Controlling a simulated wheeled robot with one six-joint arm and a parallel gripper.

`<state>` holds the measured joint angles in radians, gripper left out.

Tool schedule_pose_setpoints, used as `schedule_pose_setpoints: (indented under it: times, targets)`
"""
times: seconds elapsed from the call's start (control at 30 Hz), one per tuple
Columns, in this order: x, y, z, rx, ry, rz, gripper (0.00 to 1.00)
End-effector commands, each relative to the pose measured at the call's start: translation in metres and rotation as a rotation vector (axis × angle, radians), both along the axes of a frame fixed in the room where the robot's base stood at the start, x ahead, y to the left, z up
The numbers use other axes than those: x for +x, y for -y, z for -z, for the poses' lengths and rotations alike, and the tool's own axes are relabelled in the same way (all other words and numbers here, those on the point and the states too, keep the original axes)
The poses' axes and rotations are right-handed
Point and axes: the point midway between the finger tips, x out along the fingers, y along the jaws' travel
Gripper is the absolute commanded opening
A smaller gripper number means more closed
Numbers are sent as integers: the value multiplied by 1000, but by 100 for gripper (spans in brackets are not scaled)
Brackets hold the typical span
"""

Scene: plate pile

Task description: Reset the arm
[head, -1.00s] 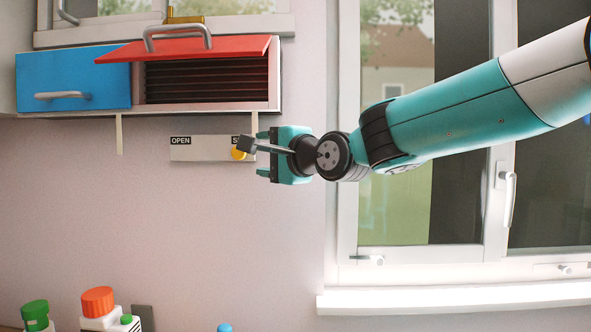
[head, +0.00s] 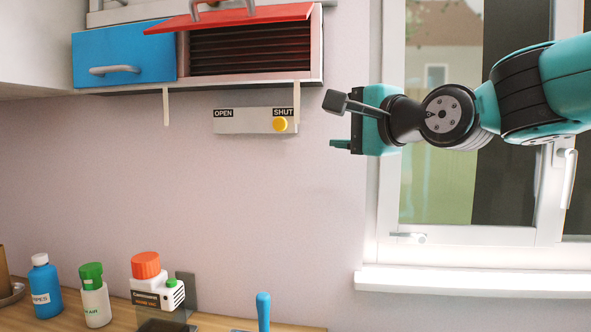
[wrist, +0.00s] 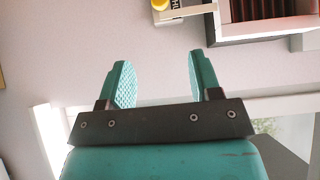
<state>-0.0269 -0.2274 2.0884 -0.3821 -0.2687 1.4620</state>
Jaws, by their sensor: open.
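My gripper (head: 338,146) is at the right in the head view, in front of the wall beside the window. In the wrist view its two teal fingers (wrist: 160,82) stand well apart with nothing between them. A plate marked OPEN and SHUT (head: 243,120) with a yellow knob (head: 280,125) is on the wall to the left of the gripper. The knob is at the SHUT end, apart from the fingers. The knob also shows at the top of the wrist view (wrist: 160,4).
A wall cabinet has a blue door (head: 125,65) that is closed and a red door (head: 230,18) lifted open over dark slats. A blue bottle (head: 44,288), a green-capped bottle (head: 95,303) and an orange-capped container (head: 146,268) stand on the counter. The window (head: 440,190) is at the right.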

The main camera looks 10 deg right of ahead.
Motion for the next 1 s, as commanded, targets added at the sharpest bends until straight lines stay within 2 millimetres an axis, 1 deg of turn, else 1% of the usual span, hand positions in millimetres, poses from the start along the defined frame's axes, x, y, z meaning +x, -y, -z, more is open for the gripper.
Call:
schedule_pose_setpoints:
  times: [0.07,0.13,0.17,0.27,0.3,0.37,0.4,0.47,0.5,0.6,0.7,0.8,0.87,1.0]
  targets:
    - [-2,-3,8,-32,-16,-10,58]
    - [-8,-10,26,-118,-54,-39,58]
    - [-13,-15,39,-175,-78,-60,58]
    - [-39,-33,94,-437,-173,-189,58]
    - [-55,-40,119,-560,-211,-268,58]
    - [-83,-48,156,-742,-255,-408,58]
    - [-104,-52,178,-858,-274,-515,58]
    - [-136,-55,208,-1009,-291,-683,58]
    - [-156,-55,224,-1096,-294,-796,58]
    - [-202,-51,254,-1255,-275,-1056,58]
    - [-234,-46,271,-1343,-245,-1247,58]
    - [-249,-43,278,-1379,-223,-1347,58]
    - [-253,-42,279,-1386,-219,-1369,58]
    - [-253,-42,279,-1388,-217,-1371,58]
